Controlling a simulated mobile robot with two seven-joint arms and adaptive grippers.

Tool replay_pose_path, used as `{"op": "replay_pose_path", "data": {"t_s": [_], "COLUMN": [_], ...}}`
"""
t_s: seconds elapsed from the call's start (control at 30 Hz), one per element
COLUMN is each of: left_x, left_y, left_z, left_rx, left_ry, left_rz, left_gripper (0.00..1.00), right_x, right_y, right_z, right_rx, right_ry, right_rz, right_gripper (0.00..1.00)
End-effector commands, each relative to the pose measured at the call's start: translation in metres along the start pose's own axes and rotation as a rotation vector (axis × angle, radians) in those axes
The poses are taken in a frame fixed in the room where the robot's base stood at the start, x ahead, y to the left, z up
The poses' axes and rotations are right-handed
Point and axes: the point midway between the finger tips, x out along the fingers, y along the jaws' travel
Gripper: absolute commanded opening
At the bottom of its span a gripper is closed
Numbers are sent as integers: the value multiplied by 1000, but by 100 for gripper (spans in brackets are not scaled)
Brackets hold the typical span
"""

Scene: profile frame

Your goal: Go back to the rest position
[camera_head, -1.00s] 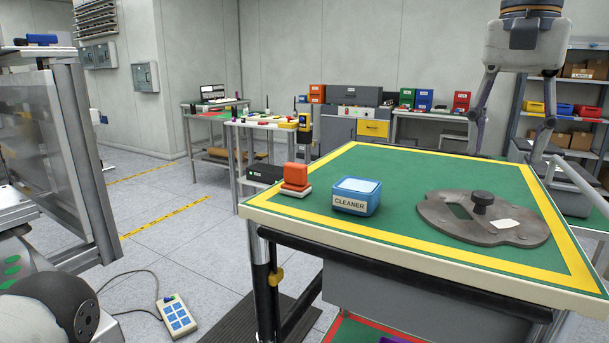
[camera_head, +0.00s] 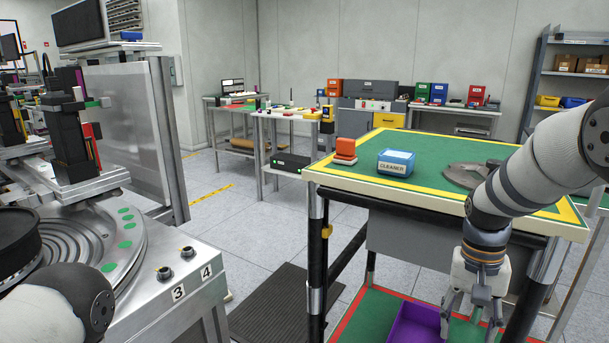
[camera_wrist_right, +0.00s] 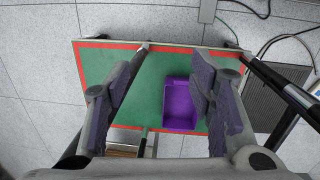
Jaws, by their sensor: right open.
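My right gripper (camera_head: 474,310) hangs pointing down in front of the green-topped table (camera_head: 345,172), at the lower right of the head view. It is open and empty. In the right wrist view its two fingers (camera_wrist_right: 165,105) stand wide apart, with a purple bin (camera_wrist_right: 180,106) on the lower green shelf (camera_wrist_right: 112,62) below them. My left arm shows only as a rounded link at the lower left of the head view; its gripper is out of the picture.
A round metal fixture (camera_head: 120,236) stands at left. Floor between is clear, with a dark mat (camera_head: 285,305).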

Motion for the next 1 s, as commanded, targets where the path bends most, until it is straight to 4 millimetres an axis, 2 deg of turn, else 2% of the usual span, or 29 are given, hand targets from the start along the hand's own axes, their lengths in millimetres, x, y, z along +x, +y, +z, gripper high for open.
{"op": "replay_pose_path", "data": {"t_s": [0.03,0.1,0.17,0.2,0.27,0.3,0.33,0.4,0.5,0.6,0.7,1.0], "left_x": [0,-1,-1,-1,-1,-1,-1,-1,-1,-1,-1,-1], "left_y": [0,0,0,0,0,0,0,0,0,0,0,0], "left_z": [0,0,0,0,0,0,0,0,0,0,0,0], "left_rx": [-1,-1,-1,-1,-1,-1,-1,-1,-1,-1,-1,-1], "left_ry": [0,0,0,0,0,1,1,1,1,1,1,1], "left_rz": [-1,-1,-1,-1,-1,-1,-1,-1,-1,-1,-1,-1], "left_gripper": [40,40,40,40,40,40,40,40,40,40,40,40], "right_x": [46,107,152,179,211,227,236,245,243,236,234,234], "right_y": [6,18,30,40,57,68,76,93,111,119,121,121], "right_z": [21,55,91,120,167,200,225,277,332,360,367,366], "right_rx": [-33,-93,-147,-185,-243,-283,-310,-370,-431,-464,-474,-472], "right_ry": [-25,-39,-51,-62,-78,-89,-97,-114,-130,-134,-131,-129], "right_rz": [16,30,39,42,43,40,37,25,4,-12,-18,-17], "right_gripper": [49,49,49,49,49,49,49,49,49,49,49,49]}}
